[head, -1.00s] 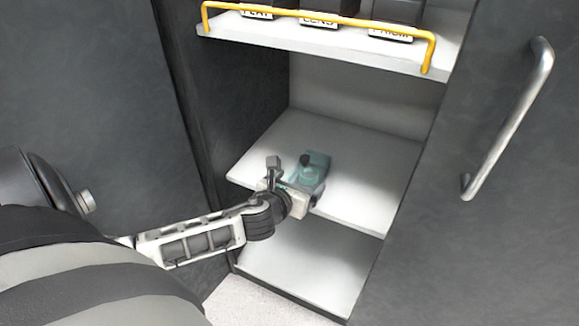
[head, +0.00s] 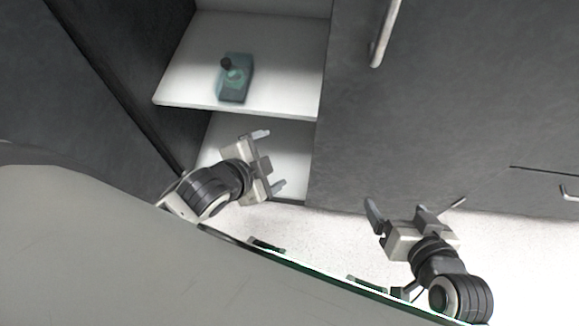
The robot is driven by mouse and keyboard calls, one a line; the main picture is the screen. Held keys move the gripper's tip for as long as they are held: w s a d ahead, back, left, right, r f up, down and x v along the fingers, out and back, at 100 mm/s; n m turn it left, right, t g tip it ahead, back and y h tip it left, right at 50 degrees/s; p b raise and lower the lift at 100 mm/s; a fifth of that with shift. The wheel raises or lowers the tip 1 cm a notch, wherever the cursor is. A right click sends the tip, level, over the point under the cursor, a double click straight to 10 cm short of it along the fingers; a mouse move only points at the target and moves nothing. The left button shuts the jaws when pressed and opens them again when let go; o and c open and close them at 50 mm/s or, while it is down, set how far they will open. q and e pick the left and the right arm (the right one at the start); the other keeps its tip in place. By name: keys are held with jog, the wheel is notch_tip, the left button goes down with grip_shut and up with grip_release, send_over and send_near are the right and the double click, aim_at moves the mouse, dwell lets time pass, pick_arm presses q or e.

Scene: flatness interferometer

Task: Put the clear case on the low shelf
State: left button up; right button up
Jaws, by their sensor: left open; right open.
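The clear case (head: 236,86), a teal see-through box with a dark knob on top, sits on the cabinet's upper white shelf (head: 185,92) of the two in view. It stands apart from both grippers. My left gripper (head: 274,160) is open and empty, in front of the lower white shelf (head: 293,150) and below the case. My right gripper (head: 412,204) is open and empty, farther right over the pale floor. Part of the lower shelf is hidden behind my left gripper.
A dark door with a metal handle (head: 385,32) stands right of the shelves. A dark panel (head: 85,60) is at the left. A glass-like edge (head: 310,272) crosses the foreground. Pale floor (head: 330,228) lies open between the grippers.

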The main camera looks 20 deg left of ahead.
pick_arm(q)
jog(key=s+d+r+n+h, duration=0.2)
jog(key=d+n, duration=0.3)
jog(key=n, duration=0.4)
jog(key=shift+d+h, duration=0.3)
jog(key=shift+d, duration=0.1)
jog(key=shift+r, duration=0.15)
pick_arm(e)
jog(key=shift+r, duration=0.1)
